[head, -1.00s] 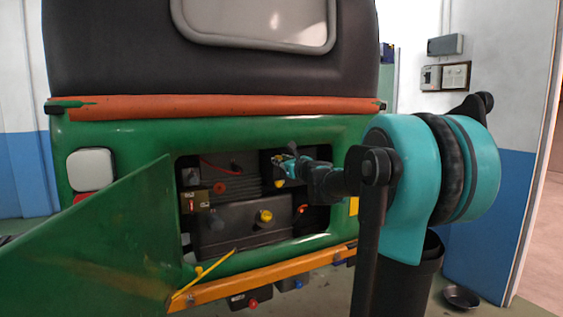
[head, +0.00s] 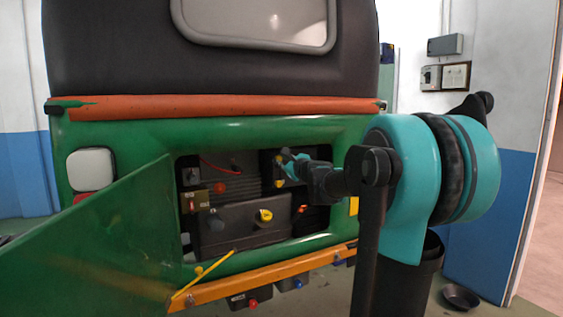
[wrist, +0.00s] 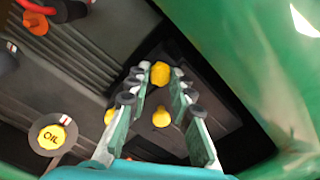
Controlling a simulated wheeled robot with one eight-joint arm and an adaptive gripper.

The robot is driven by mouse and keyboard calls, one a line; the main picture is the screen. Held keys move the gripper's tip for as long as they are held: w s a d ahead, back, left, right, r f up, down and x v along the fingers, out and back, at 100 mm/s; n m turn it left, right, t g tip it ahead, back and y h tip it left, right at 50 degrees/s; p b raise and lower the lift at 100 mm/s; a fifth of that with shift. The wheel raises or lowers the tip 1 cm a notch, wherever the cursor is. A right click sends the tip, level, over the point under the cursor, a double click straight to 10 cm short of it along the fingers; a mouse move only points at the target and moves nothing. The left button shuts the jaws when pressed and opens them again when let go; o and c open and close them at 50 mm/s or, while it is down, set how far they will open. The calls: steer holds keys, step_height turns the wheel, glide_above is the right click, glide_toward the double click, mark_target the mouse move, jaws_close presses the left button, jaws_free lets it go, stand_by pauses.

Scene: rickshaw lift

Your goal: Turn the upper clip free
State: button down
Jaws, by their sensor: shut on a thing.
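My gripper (head: 290,163) reaches into the open bay at the back of the green rickshaw. In the wrist view its two green fingers with dark pads (wrist: 160,78) are closed around a yellow clip (wrist: 161,73) on a black box (wrist: 185,68). I take this to be the upper clip. Two more yellow pieces show nearer the camera, one between the fingers (wrist: 161,118) and one partly behind the left finger (wrist: 110,116). In the head view the gripper partly hides the box and its clips.
A yellow oil cap (wrist: 52,136) sits left of the fingers, and it shows in the head view (head: 265,215). A red hose (head: 220,168) runs above. The open green flap (head: 110,245) stands at left. The green bay edge (wrist: 270,70) is close on the right.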

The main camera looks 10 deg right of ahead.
steer(key=n, duration=1.3)
steer(key=shift+n, duration=0.4)
stand_by(0.3)
steer(key=c, duration=1.3)
jaws_free()
steer(key=shift+s, duration=0.15)
steer(key=v, duration=1.1)
steer(key=shift+s+d, duration=0.15)
steer(key=shift+s, duration=0.2)
